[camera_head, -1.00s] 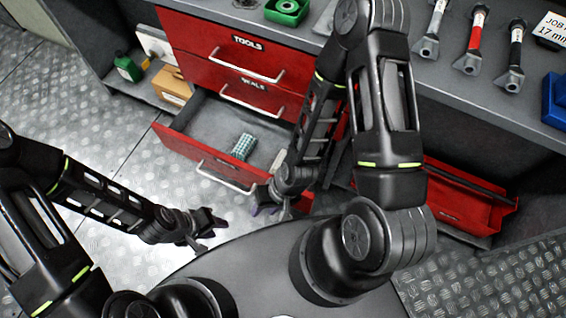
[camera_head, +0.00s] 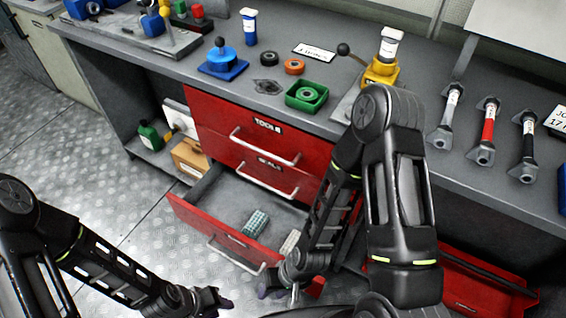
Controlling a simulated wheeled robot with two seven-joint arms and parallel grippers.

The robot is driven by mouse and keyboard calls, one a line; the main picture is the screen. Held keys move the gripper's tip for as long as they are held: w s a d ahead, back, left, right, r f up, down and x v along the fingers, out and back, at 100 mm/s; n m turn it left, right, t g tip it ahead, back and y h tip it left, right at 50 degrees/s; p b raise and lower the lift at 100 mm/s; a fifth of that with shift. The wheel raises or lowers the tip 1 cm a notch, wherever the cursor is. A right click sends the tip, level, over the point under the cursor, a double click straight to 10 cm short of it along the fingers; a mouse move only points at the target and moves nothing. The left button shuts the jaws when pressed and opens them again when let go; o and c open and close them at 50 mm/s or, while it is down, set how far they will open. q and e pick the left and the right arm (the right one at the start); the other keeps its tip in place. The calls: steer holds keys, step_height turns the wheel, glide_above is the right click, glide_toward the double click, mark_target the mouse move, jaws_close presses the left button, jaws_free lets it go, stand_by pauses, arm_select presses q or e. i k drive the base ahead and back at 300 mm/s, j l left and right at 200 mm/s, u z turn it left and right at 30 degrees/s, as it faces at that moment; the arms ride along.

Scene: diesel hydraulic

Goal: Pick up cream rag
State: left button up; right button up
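A small cream roll (camera_head: 291,241), which looks like the cream rag, lies in the open bottom red drawer (camera_head: 215,231), at its right side. A teal checked roll (camera_head: 256,222) lies to its left in the same drawer. My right gripper (camera_head: 268,287) is low at the drawer's front right corner, below the cream roll in the picture and apart from it. My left gripper (camera_head: 222,298) is lower and to the left, in front of the drawer. Both grippers are small and dark, and their finger gaps are unclear.
Closed red drawers (camera_head: 260,140) sit above the open one. The grey bench top (camera_head: 340,85) holds a green tray (camera_head: 306,95), a blue fixture (camera_head: 222,59) and several coloured-handled tools. Another red drawer (camera_head: 470,280) is open at lower right. The floor (camera_head: 120,215) at left is clear.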

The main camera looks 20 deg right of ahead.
mark_target(288, 246)
steer(key=k+l+u, duration=0.1)
steer(key=k+u, duration=0.55)
steer(key=u, duration=0.15)
